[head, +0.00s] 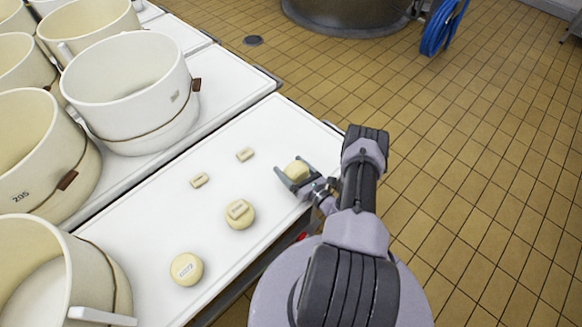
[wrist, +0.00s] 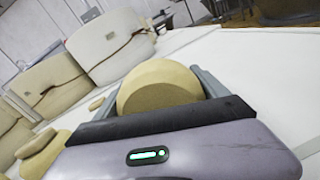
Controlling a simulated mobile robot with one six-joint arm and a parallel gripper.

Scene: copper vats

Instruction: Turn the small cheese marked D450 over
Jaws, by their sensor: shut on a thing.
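My gripper (head: 294,178) is shut on a small round pale-yellow cheese (head: 297,170) near the right edge of the white table. In the wrist view the same cheese (wrist: 160,85) sits between the two fingers, tilted, with a flat face toward the camera. No marking is readable on it. Two other small cheeses, one in the middle (head: 240,214) and one at the front (head: 187,269), lie on the table; each bears a label too small to read with certainty.
Two small loose tags (head: 245,154) (head: 200,180) lie on the white table (head: 150,235). Several large cream moulds, one (head: 130,85) with a strap, stand along the left. The table between tags and gripper is clear. Tiled floor lies to the right.

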